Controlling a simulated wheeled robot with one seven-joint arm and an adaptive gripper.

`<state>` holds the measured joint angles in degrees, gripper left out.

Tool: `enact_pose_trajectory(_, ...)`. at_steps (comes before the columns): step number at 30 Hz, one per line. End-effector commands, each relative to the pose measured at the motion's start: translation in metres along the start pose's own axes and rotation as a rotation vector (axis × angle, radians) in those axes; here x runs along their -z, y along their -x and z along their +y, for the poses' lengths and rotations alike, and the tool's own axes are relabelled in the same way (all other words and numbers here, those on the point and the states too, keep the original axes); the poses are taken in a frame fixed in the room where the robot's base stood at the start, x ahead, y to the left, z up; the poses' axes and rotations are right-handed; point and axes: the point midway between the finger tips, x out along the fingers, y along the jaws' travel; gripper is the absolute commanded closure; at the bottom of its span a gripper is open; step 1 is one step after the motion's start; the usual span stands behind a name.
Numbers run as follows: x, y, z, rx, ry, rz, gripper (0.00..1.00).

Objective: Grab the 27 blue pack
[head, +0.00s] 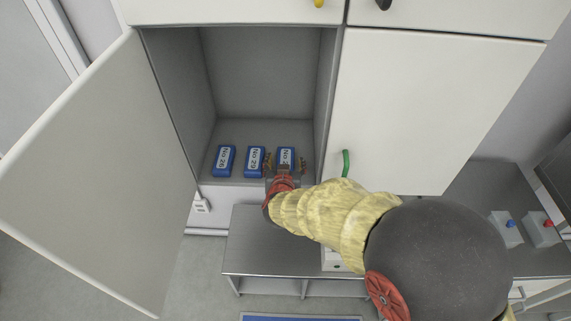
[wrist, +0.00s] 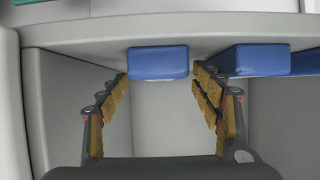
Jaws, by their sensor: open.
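Three blue packs with white labels stand in a row on the floor of the open cabinet. The left pack (head: 224,159) seems to read No 26, and the middle pack (head: 254,161) seems to read No 29. The right pack (head: 286,155) shows "No 2", with its last digit hidden by my gripper. My gripper (head: 284,163) is open at the right pack, with one finger towards each side of it. In the wrist view, one blue pack (wrist: 158,62) lies ahead between the open fingertips (wrist: 159,78). I cannot tell if they touch it. Another pack (wrist: 262,60) is at the right.
The cabinet's right wall (head: 325,95) is close beside my gripper. The cabinet door (head: 85,175) stands open at the left. A closed door with a green handle (head: 346,163) is at the right. A grey bench (head: 255,245) lies below.

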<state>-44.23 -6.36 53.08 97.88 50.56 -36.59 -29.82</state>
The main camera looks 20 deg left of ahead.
Motion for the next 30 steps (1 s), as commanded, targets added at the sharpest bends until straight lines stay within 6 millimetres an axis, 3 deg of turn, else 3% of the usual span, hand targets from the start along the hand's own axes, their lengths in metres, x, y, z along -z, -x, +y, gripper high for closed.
enact_pose_trajectory(10, 0.0006, -0.0064, -0.0002, 0.001, 0.0, 0.0, 0.36)
enact_pose_trajectory(30, 0.0006, -0.0063, -0.0002, 0.001, 0.0, 0.0, 0.74)
